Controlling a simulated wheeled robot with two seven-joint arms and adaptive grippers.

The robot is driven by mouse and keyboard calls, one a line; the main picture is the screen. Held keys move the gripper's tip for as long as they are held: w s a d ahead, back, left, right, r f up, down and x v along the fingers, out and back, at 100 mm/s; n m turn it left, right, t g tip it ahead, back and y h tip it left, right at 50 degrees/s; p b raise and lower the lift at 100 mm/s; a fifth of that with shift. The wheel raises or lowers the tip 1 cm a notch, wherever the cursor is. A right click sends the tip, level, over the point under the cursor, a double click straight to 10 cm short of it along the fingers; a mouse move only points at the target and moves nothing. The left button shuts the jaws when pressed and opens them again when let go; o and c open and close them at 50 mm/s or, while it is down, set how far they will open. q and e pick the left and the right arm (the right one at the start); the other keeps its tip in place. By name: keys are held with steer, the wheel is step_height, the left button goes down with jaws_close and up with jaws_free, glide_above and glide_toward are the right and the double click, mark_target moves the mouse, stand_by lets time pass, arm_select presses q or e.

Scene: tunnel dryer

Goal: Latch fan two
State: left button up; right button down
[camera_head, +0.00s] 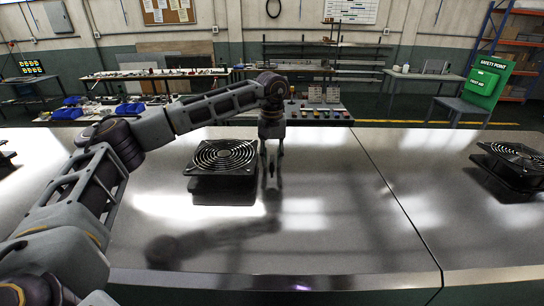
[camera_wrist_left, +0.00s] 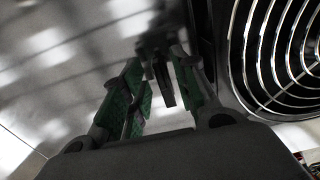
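A black fan with a round ringed guard (camera_head: 223,156) sits on the shiny metal table, near the middle of the head view. Part of its guard shows at the right of the left wrist view (camera_wrist_left: 285,55). My left gripper (camera_head: 272,152) points down just right of this fan, low over the table. Its green-padded fingers (camera_wrist_left: 163,98) are apart. A small dark upright piece (camera_wrist_left: 160,72) shows between and beyond them; I cannot tell whether it is a latch or a reflection, or whether they touch it. My right gripper is not in view.
Another black fan (camera_head: 515,158) sits on the right table section, past a seam. A dark object (camera_head: 6,156) shows at the left edge. The metal table (camera_head: 340,230) is clear in front. A control panel with buttons (camera_head: 318,114) stands behind the table.

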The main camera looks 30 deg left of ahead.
arm_select(q)
jaws_close()
